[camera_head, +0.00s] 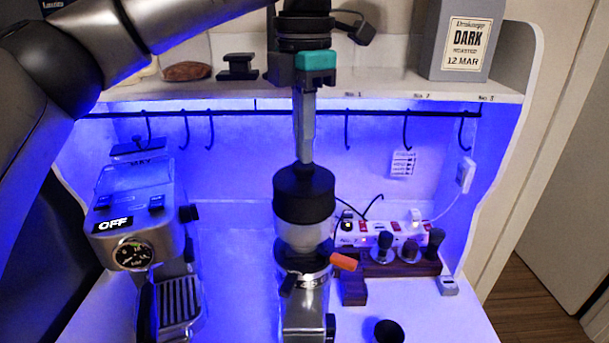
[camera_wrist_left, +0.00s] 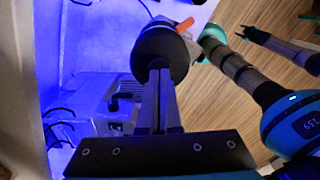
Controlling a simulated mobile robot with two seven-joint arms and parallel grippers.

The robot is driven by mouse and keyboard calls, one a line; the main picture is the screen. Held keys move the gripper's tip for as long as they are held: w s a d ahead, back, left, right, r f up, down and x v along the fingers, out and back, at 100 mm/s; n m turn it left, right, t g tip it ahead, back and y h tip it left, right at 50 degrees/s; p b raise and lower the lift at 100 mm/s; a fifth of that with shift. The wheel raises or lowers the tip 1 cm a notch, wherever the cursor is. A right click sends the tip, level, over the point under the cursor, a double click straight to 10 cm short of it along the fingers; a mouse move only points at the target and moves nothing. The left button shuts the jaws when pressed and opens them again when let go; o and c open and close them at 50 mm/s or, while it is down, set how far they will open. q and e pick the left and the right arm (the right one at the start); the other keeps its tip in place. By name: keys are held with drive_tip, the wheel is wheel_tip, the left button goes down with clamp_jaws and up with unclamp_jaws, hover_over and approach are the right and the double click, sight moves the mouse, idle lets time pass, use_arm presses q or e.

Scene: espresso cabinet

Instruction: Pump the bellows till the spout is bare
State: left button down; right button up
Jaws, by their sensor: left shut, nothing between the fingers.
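The black bellows (camera_head: 304,198) sits on top of the grinder's pale hopper (camera_head: 304,238), in the middle of the head view. The grinder body (camera_head: 305,312) stands below, with an orange lever (camera_head: 343,262) at its right. My left gripper (camera_head: 305,160) points straight down with its fingers shut and empty. Its tips meet the top of the bellows, seemingly touching it. The left wrist view shows the closed fingers (camera_wrist_left: 160,72) ending at the bellows (camera_wrist_left: 161,48). I cannot make out the spout or any grounds on it.
An espresso machine (camera_head: 140,210) reading OFF stands left. A power strip (camera_head: 372,232) and a wooden rack (camera_head: 400,262) with several tools are right of the grinder. A dark round object (camera_head: 388,331) is at front right. Hooks hang under the shelf (camera_head: 400,95), which holds a coffee bag (camera_head: 460,42).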

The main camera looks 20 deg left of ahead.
use_arm(q)
drive_tip(key=shift+f+b, duration=0.55)
drive_tip(key=shift+f, duration=0.4)
drive_tip(key=shift+r, duration=0.1)
drive_tip(key=shift+r+p, duration=3.15)
drive_tip(key=shift+r, duration=0.35)
